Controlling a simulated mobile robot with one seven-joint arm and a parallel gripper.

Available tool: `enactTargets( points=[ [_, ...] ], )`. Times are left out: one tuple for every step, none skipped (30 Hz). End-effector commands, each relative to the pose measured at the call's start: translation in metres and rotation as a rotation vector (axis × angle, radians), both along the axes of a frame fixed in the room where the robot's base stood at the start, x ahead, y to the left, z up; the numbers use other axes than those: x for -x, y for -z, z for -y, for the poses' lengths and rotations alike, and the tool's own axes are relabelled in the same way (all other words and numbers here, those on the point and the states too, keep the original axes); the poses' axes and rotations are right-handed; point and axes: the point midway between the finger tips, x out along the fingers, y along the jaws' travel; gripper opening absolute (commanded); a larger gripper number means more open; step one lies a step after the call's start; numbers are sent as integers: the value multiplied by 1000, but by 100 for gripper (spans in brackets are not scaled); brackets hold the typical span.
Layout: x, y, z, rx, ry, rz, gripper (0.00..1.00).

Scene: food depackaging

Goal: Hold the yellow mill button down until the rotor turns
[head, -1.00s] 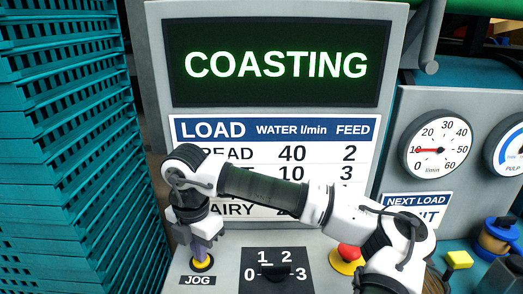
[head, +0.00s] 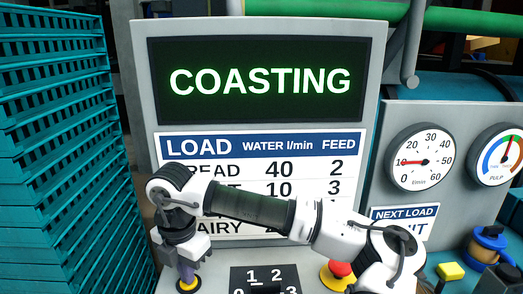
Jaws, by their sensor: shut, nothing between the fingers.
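The yellow button (head: 189,286) sits on the grey panel at the bottom left of the head view, above the edge of the picture. My gripper (head: 187,274) is shut and points straight down over it, its tips on or just above the button; I cannot tell whether the button is pressed in. The rotor itself is not visible.
A red button on a yellow base (head: 338,275) and a selector dial plate (head: 265,279) are on the panel to the right. A water gauge (head: 422,158) reads about 10. Stacked teal crates (head: 60,150) stand at left.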

Motion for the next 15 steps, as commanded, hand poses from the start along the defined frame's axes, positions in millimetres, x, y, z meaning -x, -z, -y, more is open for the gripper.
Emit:
enactTargets(
  points=[
    [1, 3, 0, 3, -1, -5, 0],
    [1, 3, 0, 3, -1, -5, 0],
    [1, 3, 0, 3, -1, -5, 0],
    [1, 3, 0, 3, -1, -5, 0],
    [1, 3, 0, 4, -1, -6, 0],
    [1, 3, 0, 4, -1, -6, 0],
    [1, 3, 0, 4, -1, -6, 0],
    [1, 3, 0, 4, -1, -6, 0],
    [1, 2, 0, 4, -1, -6, 0],
    [1, 1, 0, 4, -1, -6, 0],
    [1, 0, 0, 4, -1, -6, 0],
    [1, -3, 1, 5, -1, -6, 0],
    [1, -5, 1, 5, -1, -5, 0],
    [1, -8, 0, 5, -1, -4, 0],
    [1, -13, 1, 4, -1, -2, 0]
  ],
)
